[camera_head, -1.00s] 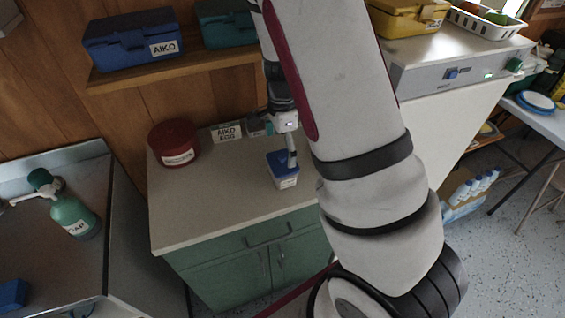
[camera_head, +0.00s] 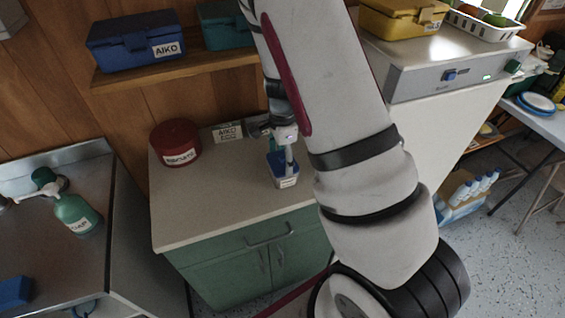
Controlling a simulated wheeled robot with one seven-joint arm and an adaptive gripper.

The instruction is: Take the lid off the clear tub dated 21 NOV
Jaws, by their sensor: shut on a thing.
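A small clear tub (camera_head: 287,183) with a blue lid (camera_head: 272,165) and a white label stands on the counter in the head view. The label's writing is too small to read, so I cannot confirm the date. My gripper (camera_head: 288,160) points down at the tub's top and is shut, apparently on the blue lid. The fingers and wrist cover part of the lid. I cannot tell whether the lid is still seated on the tub or slightly raised.
A round red tub (camera_head: 175,143) stands left on the counter (camera_head: 215,205), near a card marked AIKO (camera_head: 228,131). Blue (camera_head: 135,42) and teal (camera_head: 226,25) boxes sit on the shelf above. The counter's front left is clear. A spray bottle (camera_head: 75,214) stands further left.

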